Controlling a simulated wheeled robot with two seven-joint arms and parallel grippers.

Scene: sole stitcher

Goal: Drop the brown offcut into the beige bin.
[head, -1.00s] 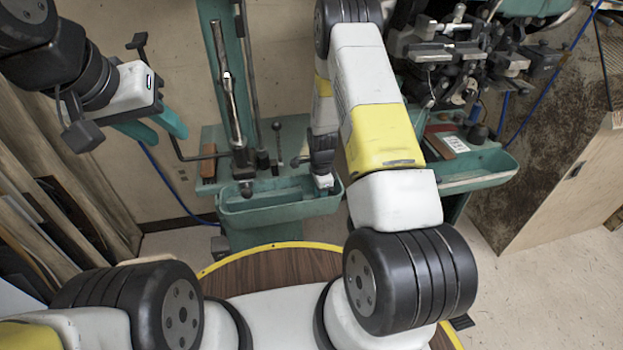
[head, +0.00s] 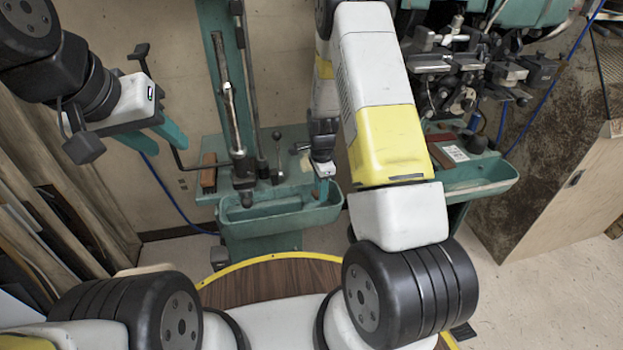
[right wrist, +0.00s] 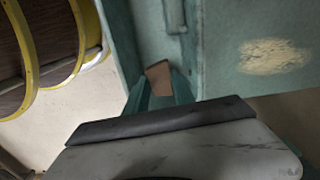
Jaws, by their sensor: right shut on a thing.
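My right gripper (head: 323,172) is above the right end of a green trough. In the right wrist view its green fingers (right wrist: 158,88) are shut on a small brown offcut (right wrist: 158,78). The offcut is too small or hidden to make out in the head view. My left gripper (head: 172,148) is at the upper left, its two green fingers apart and empty. I cannot make out a beige bin in either view.
The green trough (head: 280,216) fronts a green machine with an upright post and levers. A reddish-brown block (head: 208,172) stands on its table. A second machine with another trough (head: 485,184) is at the right. Planks lean at the left; a wooden panel (head: 560,195) stands at the right.

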